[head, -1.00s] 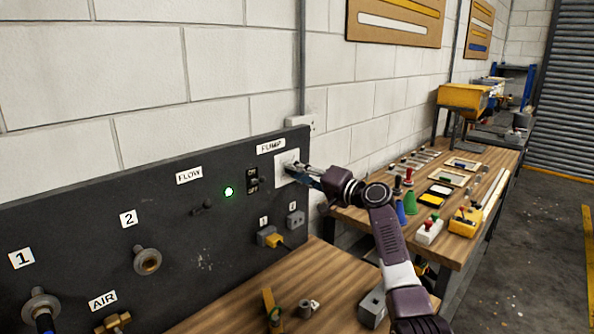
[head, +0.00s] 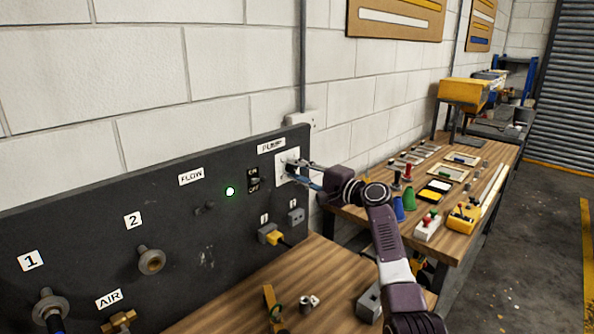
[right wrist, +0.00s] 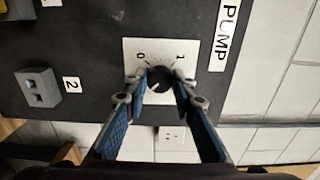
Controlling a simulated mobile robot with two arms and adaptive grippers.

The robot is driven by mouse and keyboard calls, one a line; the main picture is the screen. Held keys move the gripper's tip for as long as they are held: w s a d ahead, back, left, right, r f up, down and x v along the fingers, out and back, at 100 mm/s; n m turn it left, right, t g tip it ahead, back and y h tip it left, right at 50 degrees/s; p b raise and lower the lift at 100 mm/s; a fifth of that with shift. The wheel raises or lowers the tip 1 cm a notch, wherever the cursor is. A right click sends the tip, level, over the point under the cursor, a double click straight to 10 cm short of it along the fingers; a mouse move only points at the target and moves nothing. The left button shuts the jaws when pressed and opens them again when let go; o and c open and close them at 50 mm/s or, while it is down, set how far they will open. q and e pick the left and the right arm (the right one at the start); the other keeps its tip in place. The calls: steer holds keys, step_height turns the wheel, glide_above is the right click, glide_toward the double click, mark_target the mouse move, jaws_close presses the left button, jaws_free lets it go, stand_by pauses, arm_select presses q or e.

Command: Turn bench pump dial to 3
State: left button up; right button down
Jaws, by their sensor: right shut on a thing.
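The pump dial is a small dark knob (right wrist: 160,79) on a white square plate (right wrist: 131,53) under the PUMP label (head: 271,146). In the right wrist view, 0 and 1 show on the plate; its other marks are hidden or too small to read. A pale mark shows toward the knob's lower left in that view. My right gripper (right wrist: 161,82) is shut on the knob, one fingertip on each side. In the head view the right gripper (head: 295,168) reaches the plate from the right and partly covers the dial. My left gripper is not in view.
The dark panel (head: 85,212) also carries an ON/OFF switch (head: 254,180), a lit green lamp (head: 230,191), the FLOW toggle, and sockets (head: 296,216). Small parts lie on the wooden bench (head: 235,300) below. A second cluttered bench (head: 460,245) stands at right.

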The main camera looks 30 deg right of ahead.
steer(key=shift+d, duration=0.1)
steer(key=c, duration=1.6)
jaws_free()
steer(key=v, duration=1.2)
steer(key=shift+d, duration=0.1)
